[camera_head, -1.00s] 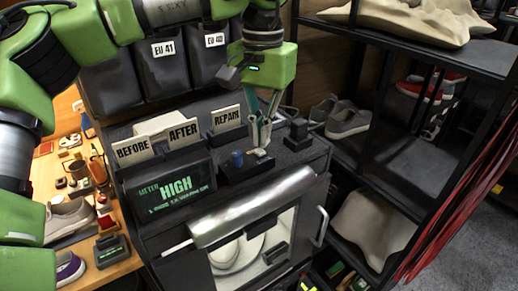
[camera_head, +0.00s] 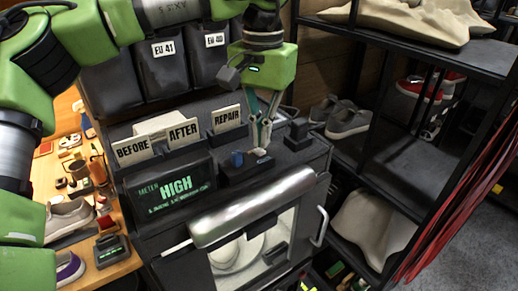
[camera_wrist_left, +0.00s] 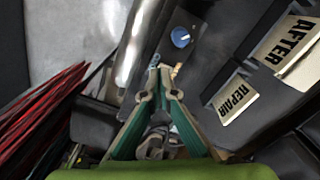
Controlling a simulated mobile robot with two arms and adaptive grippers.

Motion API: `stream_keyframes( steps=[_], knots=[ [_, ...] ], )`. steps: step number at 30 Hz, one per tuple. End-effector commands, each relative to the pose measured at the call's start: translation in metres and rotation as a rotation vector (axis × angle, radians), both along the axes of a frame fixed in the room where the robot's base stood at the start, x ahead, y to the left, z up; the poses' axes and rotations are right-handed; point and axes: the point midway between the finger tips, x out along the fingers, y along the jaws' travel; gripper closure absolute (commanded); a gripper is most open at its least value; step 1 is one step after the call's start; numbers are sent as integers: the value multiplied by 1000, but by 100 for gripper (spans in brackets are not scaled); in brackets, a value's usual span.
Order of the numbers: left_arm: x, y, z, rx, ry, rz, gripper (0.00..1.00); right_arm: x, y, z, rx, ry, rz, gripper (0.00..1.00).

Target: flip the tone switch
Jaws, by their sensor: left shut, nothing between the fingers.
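My left gripper (camera_head: 260,148) points down in the head view, its fingers shut and empty, with the tips at the right end of a small black control box (camera_head: 245,171). A blue knob (camera_head: 237,159) stands on this box, just left of the fingertips; it also shows in the left wrist view (camera_wrist_left: 180,37). The tone switch (camera_wrist_left: 178,70) appears as a small light piece beside the fingertips, mostly hidden; I cannot tell which way it is set or whether the tips touch it. A display (camera_head: 175,189) reads "METER HIGH" in green. My right gripper is not in view.
Cards reading BEFORE, AFTER and REPAIR (camera_head: 227,118) stand behind the box. A metal roller-like cover (camera_head: 252,208) lies in front. A small black block (camera_head: 298,132) is to the right. A dark shelf with grey shoes (camera_head: 348,121) stands further right.

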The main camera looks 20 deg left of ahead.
Motion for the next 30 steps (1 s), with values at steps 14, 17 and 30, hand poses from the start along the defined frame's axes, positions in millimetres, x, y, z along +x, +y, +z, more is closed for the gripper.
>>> stream_keyframes(
  steps=[14, 17, 30],
  knots=[
    [0, 0, -8, 0, 1, 0, 100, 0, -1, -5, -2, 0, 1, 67],
    [0, 0, -10, 0, 1, 0, 100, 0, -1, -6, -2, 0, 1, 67],
    [0, 0, -16, -1, 1, 0, 100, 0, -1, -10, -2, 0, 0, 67]
  ],
)
